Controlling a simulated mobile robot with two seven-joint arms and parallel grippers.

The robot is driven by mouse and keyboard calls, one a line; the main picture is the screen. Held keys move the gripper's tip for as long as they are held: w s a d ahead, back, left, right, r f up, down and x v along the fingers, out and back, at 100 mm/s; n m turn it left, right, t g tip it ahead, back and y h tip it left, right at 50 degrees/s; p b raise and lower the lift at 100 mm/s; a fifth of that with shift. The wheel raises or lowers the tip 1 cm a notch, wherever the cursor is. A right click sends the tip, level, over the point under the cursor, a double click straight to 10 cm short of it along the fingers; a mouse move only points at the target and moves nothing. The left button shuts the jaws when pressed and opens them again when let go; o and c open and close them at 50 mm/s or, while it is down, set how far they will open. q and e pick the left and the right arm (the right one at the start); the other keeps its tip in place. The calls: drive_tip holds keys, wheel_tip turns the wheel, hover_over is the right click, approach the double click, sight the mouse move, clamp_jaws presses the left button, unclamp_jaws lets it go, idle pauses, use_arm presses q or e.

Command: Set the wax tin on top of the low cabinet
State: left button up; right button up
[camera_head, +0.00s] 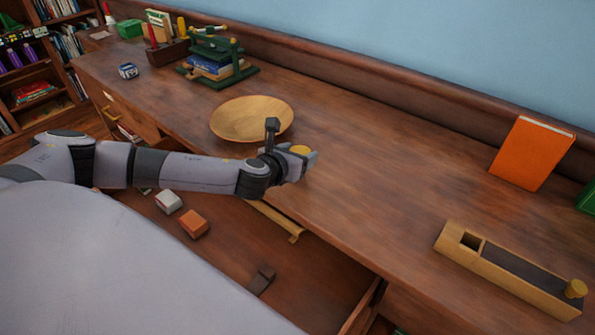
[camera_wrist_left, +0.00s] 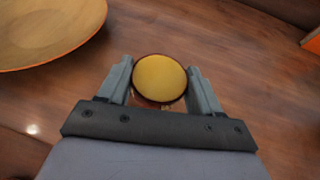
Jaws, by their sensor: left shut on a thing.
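The wax tin (camera_wrist_left: 160,78) is a small round tin with a yellow top and a dark rim. My left gripper (camera_head: 300,154) is shut on it, with one finger on each side of the tin in the left wrist view. In the head view the yellow top of the tin shows between the fingers. The gripper is over the front part of the long wooden cabinet top (camera_head: 370,165), just right of a wooden bowl. I cannot tell whether the tin touches the wood. My right gripper is not in view.
The wooden bowl (camera_head: 250,118) is close behind the left gripper. An open drawer below holds an orange block (camera_head: 194,224) and a white block (camera_head: 168,202). An orange book (camera_head: 532,153) and a long wooden box (camera_head: 505,272) stand at right. The middle of the top is clear.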

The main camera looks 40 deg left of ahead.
use_arm(q)
wheel_tip(320, 180, down, 5)
drive_tip(key=shift+r+b, duration=0.2)
drive_tip(key=shift+b, duration=0.3)
drive_tip(key=o, duration=1.2)
drive_tip(key=shift+c, duration=0.2)
drive_tip(key=shift+r, duration=0.1)
drive_tip(key=v, duration=1.2)
drive_tip(key=shift+p, duration=0.4)
